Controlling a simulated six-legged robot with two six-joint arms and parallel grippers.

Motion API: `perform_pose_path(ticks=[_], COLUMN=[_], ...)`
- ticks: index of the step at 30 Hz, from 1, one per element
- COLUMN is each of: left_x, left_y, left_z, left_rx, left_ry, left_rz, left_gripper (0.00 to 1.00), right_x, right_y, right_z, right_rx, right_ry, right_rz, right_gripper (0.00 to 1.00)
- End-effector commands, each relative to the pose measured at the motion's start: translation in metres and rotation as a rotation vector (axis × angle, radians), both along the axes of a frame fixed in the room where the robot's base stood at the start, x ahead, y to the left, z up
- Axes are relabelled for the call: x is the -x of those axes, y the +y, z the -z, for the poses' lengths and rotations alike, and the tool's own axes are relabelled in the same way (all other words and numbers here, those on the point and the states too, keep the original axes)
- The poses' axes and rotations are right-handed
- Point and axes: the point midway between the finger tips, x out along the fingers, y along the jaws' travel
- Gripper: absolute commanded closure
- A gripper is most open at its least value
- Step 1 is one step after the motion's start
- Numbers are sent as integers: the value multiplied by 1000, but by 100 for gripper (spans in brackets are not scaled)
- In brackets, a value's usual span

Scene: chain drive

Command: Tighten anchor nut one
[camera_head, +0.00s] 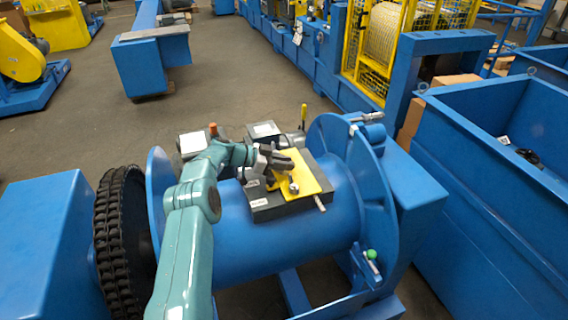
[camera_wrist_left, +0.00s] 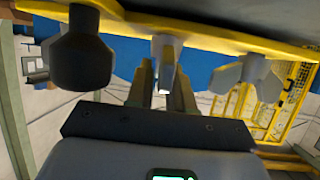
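A yellow plate (camera_head: 308,178) lies tilted on a dark grey block (camera_head: 262,206) on top of the blue drum. A rounded metal fitting (camera_head: 294,188) stands on the plate. My left gripper (camera_head: 277,163) is at the plate's left part. In the left wrist view, the plate's yellow edge (camera_wrist_left: 215,35) crosses the top. A dark knob-like fitting (camera_wrist_left: 82,62), a small middle fitting (camera_wrist_left: 166,50) and a grey winged fitting (camera_wrist_left: 246,78) hang from it. My left gripper's fingers (camera_wrist_left: 166,88) are apart, with the middle fitting's tip showing between them; contact is unclear. Which fitting is anchor nut one is unclear.
The blue drum (camera_head: 335,215) has a flange (camera_head: 352,165) at right and a dark chain (camera_head: 118,235) at left. Small boxes (camera_head: 264,130) stand behind the plate. A blue bin (camera_head: 480,190) stands at right. Open floor (camera_head: 220,85) lies beyond.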

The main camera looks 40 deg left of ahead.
Motion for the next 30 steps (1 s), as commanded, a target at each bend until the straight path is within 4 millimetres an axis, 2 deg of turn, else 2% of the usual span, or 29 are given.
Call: perform_pose_path(ticks=[4,7,15,21,25,30], left_x=[6,18,73,107,120,126], left_y=[4,13,49,71,79,82], left_z=[-2,-8,-36,-54,-61,-64], left_rx=[0,-1,-3,-3,-1,0], left_ry=[1,2,1,-1,0,0], left_rz=[-1,-4,-5,-3,-2,-1], left_gripper=[79,79,79,79,79,79], right_x=[0,0,0,0,0,0], right_y=[0,0,0,0,0,0], right_z=[1,3,9,11,11,11], right_rx=[0,0,0,0,0,0], right_ry=[0,0,0,0,0,0], right_rz=[0,0,0,0,0,0], right_gripper=[100,100,100,100,100,100])
